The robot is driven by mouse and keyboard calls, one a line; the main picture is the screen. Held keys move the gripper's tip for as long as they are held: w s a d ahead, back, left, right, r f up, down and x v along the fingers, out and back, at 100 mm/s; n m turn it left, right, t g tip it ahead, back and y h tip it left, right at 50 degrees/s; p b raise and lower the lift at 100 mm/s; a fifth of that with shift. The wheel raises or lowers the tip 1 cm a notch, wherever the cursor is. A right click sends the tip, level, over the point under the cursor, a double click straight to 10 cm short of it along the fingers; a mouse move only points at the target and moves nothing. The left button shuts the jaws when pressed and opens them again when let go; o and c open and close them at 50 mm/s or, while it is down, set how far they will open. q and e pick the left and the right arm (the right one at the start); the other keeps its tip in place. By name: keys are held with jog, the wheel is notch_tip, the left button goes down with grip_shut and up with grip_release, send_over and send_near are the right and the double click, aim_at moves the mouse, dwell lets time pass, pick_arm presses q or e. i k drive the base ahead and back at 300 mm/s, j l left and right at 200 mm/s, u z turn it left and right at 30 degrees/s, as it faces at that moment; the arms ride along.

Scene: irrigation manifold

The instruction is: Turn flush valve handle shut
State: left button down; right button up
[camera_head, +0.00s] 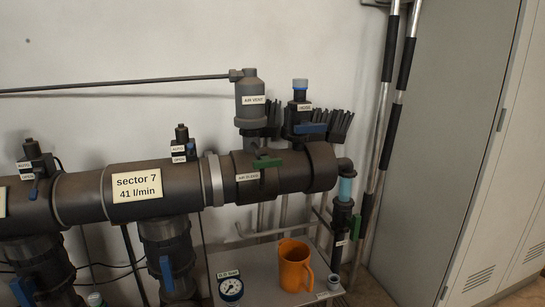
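No label that I can read says flush, so I cannot tell for sure which handle is the flush valve's. At the right end of the manifold, a vertical valve (341,217) hangs below an elbow and a light blue pipe piece (346,188). Its green handle (355,228) stands roughly upright, along the pipe. A small white label beside it is too small to read. Another green handle (267,162) lies roughly level on the main pipe, above a small label. Neither of my grippers is in view.
A dark main pipe (180,181) runs across. An orange mug (294,268) and a gauge (231,287) are on a grey shelf (262,258) below. Poles (387,110) lean behind the right end, near a grey cabinet (455,130). A blue handle (310,128) sits above.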

aim_at(353, 223)
jog(key=i+l+z, duration=0.1)
jog(key=l, duration=0.3)
jog(key=i+l, duration=0.2)
jog(key=l, duration=0.25)
jog(key=i+l+z, duration=0.15)
jog(key=l, duration=0.25)
jog(key=i+l, duration=0.15)
jog(key=l, duration=0.25)
jog(key=z, duration=0.05)
